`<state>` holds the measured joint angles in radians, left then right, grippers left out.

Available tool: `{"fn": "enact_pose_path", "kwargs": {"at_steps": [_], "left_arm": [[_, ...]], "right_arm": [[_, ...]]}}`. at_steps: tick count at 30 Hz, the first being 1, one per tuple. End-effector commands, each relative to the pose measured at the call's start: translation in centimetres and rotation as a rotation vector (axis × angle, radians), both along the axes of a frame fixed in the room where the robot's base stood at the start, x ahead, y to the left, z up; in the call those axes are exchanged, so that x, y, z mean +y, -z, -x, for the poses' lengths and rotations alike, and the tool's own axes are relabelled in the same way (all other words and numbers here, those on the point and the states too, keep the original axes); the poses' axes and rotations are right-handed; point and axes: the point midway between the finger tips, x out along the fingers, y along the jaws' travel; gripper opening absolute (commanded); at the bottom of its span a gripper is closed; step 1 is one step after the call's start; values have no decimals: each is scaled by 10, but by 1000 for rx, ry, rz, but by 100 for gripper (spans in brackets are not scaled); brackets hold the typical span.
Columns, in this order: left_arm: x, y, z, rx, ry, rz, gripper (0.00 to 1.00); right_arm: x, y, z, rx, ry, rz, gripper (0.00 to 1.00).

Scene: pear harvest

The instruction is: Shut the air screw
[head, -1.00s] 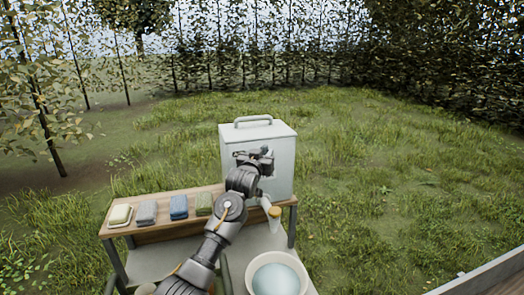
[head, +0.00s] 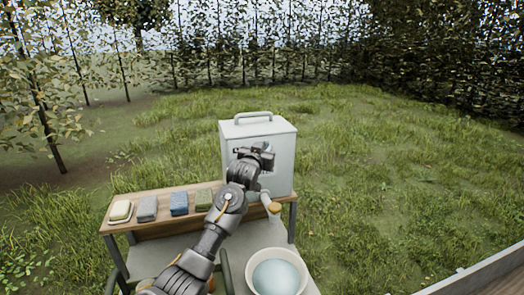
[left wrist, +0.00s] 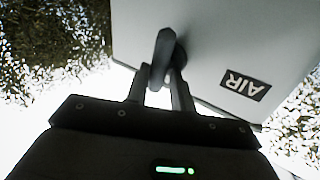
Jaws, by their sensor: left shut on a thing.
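The air screw (left wrist: 163,57) shows in the left wrist view as a dark grey wing on the tank's pale face, near the AIR label (left wrist: 245,85). My left gripper (left wrist: 160,85) is shut on it, one finger on each side. In the head view my left gripper (head: 254,158) is at the upper front of the light grey tank (head: 280,150) and hides the screw there. The tank stands upright with a handle on its lid. My right gripper is not in view.
A tap with a tan end (head: 275,207) sticks out low on the tank's front. A white basin (head: 252,283) with pale blue contents is below it. Several folded cloths (head: 179,204) and a soap dish (head: 120,212) line the wooden shelf (head: 160,230). Grass surrounds the stand.

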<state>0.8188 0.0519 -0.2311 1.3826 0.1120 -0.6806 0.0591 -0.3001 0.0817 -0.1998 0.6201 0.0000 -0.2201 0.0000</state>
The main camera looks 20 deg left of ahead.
Motion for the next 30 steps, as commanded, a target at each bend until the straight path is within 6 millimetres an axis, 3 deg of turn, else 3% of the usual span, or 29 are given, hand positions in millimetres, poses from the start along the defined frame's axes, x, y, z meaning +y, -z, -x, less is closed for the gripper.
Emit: {"fn": "enact_pose_path", "kwargs": {"at_steps": [30], "left_arm": [[-12, -1, -8, 504, -3, -790, 1]], "right_arm": [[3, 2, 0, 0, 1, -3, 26]]}}
